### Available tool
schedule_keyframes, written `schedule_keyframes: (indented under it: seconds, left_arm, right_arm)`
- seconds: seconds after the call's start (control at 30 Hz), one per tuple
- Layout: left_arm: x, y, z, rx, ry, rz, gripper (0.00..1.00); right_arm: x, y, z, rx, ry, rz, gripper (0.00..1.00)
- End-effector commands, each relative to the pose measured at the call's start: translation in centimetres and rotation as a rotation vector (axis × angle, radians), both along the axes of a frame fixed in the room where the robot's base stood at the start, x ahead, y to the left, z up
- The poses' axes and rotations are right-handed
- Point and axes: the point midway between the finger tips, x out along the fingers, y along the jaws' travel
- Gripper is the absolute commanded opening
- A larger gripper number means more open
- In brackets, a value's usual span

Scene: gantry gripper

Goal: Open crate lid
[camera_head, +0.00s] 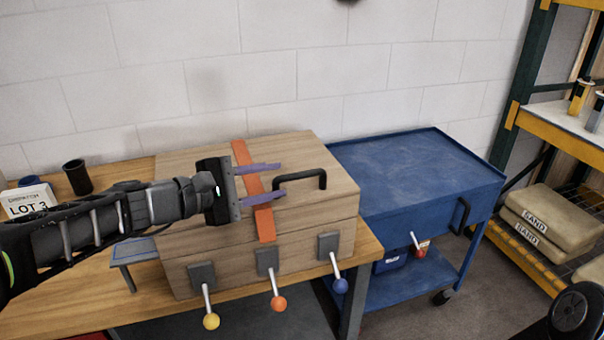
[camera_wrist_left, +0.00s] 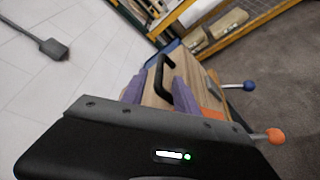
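A wooden crate (camera_head: 290,245) stands on the workbench with its lid (camera_head: 320,165) closed. A black bar handle (camera_head: 309,173) is on the lid; it also shows in the left wrist view (camera_wrist_left: 163,72). An orange strip (camera_head: 264,222) runs over the lid and down the front. Three levers with yellow (camera_head: 211,321), orange (camera_head: 278,304) and blue (camera_head: 341,286) knobs hang down at the front. My left gripper (camera_head: 281,179) is open and empty above the lid, its purple fingers pointing at the handle, one to each side of it. Contact cannot be told. My right gripper is out of view.
A blue cart (camera_head: 415,180) stands right of the bench (camera_head: 130,290). A shelf with sandbags (camera_head: 550,220) is at far right. A black cup (camera_head: 77,177) and a "LOT 3" box (camera_head: 28,203) sit at left. A block wall (camera_head: 300,60) is behind.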

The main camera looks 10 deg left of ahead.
Motion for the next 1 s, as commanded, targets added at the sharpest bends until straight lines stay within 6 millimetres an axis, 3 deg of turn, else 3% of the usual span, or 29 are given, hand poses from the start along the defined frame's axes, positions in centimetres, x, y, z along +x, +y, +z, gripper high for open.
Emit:
schedule_keyframes:
  seconds: [0.6,0.9,1.0]
  left_arm:
    - [5.5,-4.6,-1.6,0.001,0.001,-0.001,0.36]
    - [5.8,-4.8,-1.7,0.0,0.0,0.001,0.36]
    - [5.8,-4.8,-1.7,0.0,0.0,0.001,0.3]
  right_arm:
    - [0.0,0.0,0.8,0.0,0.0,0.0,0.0]
    - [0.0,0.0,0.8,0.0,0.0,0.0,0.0]
    - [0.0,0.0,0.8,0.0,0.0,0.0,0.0]
